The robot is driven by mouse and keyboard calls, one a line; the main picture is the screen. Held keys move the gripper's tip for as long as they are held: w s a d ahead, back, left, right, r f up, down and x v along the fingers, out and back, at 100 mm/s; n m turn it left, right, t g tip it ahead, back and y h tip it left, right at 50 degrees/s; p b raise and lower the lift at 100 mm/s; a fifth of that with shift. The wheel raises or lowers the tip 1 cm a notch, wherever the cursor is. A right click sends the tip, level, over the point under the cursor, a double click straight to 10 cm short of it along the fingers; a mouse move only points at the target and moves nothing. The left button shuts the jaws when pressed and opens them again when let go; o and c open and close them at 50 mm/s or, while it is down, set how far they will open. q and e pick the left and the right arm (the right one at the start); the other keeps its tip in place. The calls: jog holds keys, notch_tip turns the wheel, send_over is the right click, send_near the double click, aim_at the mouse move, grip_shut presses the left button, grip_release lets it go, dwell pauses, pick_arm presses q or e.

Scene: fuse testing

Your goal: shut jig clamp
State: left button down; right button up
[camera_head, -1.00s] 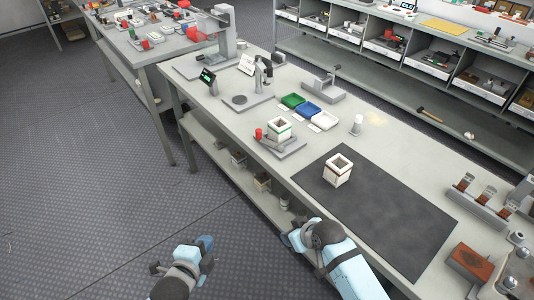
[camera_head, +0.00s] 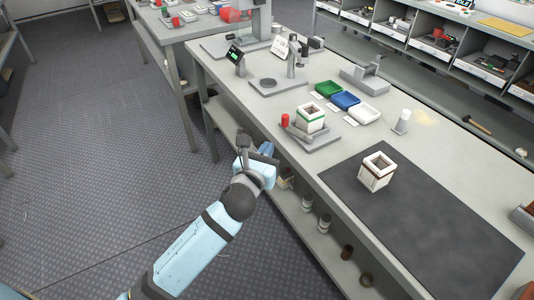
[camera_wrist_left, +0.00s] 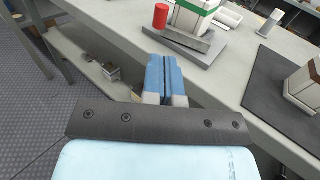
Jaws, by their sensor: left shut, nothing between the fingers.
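The jig (camera_head: 318,138) is a grey plate on the bench with a grey bar and an upright red handle (camera_head: 285,120) at its left. It also shows at the top of the left wrist view, with the red handle (camera_wrist_left: 160,16). A white square housing with a green stripe (camera_head: 311,118) stands upright on the jig. I cannot tell whether the clamp grips it. My left gripper (camera_head: 268,151) is shut and empty, at the bench's near edge, left of and apart from the jig. Its blue fingers (camera_wrist_left: 164,75) are together in the left wrist view. My right gripper is out of view.
A second white housing (camera_head: 376,171) stands on a dark mat (camera_head: 420,220) to the right. Green (camera_head: 328,88), blue (camera_head: 345,100) and white (camera_head: 362,113) trays lie behind the jig. A meter stand (camera_head: 237,60) is farther back. A lower shelf under the bench holds several small parts.

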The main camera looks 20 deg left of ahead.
aim_at(284, 122)
pick_arm(q)
jog(key=w+b, duration=0.1)
jog(key=w, duration=0.9)
jog(key=shift+w, duration=0.1)
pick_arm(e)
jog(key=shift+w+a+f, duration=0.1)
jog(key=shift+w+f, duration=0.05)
